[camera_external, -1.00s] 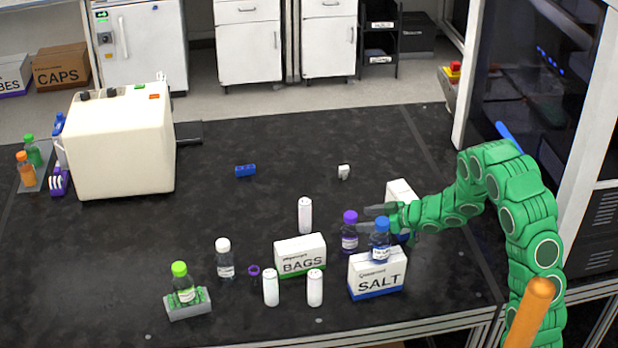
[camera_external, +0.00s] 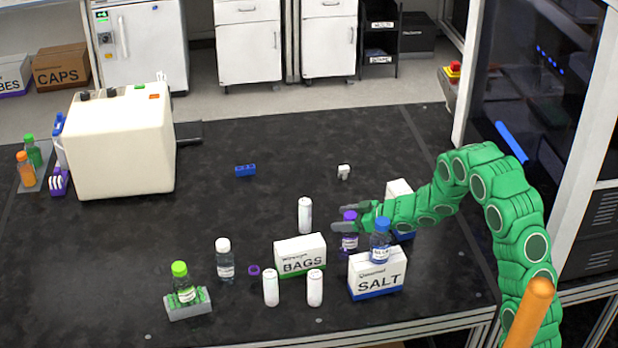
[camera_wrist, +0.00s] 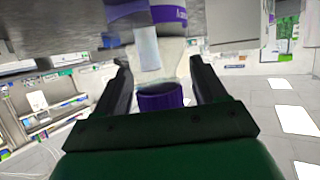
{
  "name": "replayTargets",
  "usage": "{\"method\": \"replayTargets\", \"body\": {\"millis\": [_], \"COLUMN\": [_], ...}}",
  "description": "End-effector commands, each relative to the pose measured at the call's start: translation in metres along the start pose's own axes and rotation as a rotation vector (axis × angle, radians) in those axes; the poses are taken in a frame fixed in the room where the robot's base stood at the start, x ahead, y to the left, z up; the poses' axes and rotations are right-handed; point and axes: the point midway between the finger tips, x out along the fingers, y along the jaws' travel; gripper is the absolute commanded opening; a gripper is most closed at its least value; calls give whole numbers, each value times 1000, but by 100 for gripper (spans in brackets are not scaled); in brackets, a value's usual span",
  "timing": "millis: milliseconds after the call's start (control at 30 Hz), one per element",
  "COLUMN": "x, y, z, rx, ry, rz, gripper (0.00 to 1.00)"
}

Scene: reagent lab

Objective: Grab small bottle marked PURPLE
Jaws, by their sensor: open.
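The small bottle with the purple cap (camera_external: 349,233) stands upright on the dark bench, behind the SALT box (camera_external: 377,275). My gripper (camera_external: 338,218) reaches in from the right, with its fingers at the height of the cap and extending past it to the left. In the wrist view the purple cap (camera_wrist: 160,96) sits between the two open fingers (camera_wrist: 158,62), close to the palm. The picture there is upside down, with the bottle's clear body and a purple label band above the cap. The fingers do not appear closed on it.
A blue-capped bottle (camera_external: 380,240) stands on the SALT box, close in front of my gripper. The BAGS box (camera_external: 300,256) and white cylinders (camera_external: 305,215) are to the left. A white box (camera_external: 399,190) is behind my wrist. The bench's back middle is mostly clear.

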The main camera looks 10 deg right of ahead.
Motion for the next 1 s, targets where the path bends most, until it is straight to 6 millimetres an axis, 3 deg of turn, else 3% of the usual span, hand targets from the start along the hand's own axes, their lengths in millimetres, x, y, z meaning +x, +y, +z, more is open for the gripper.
{"method": "replayTargets", "body": {"millis": [200,667,1000], "x": [0,0,0], "y": [0,0,0], "z": [0,0,-2], "rx": [0,-1,-1], "ry": [1,1,2], "rz": [0,0,0], "gripper": [70,0,0]}}
